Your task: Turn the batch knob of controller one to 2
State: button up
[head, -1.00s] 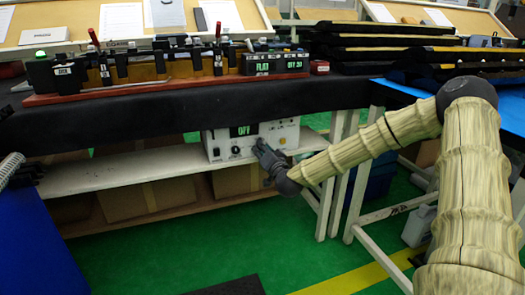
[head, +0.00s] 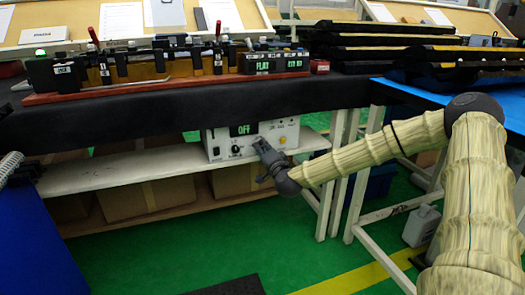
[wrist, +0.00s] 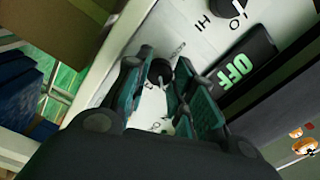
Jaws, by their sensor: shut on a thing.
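The controller (head: 219,153) is a white box on the shelf under the bench, with a dark display (head: 243,130) reading OFF in green. The display also shows in the wrist view (wrist: 235,68). My gripper (head: 260,146) is at the right part of its front panel. In the wrist view, my gripper (wrist: 163,78) has its two fingers on either side of a small black knob (wrist: 160,72) and is shut on it. The fingers partly hide the knob and its printed marks, so its setting cannot be read.
The black-covered bench edge (head: 150,115) overhangs the controller. Cardboard boxes (head: 150,196) stand below the white shelf (head: 110,174). White table legs (head: 335,190) stand right of the controller. Green floor (head: 310,260) is open in front.

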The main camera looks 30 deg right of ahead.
jog(key=shift+f, duration=0.1)
jog(key=o, duration=1)
jog(key=shift+o, duration=0.2)
jog(key=shift+s, duration=0.15)
jog(key=v, duration=1.1)
jog(key=shift+s, duration=0.35)
jog(key=shift+a, duration=0.1)
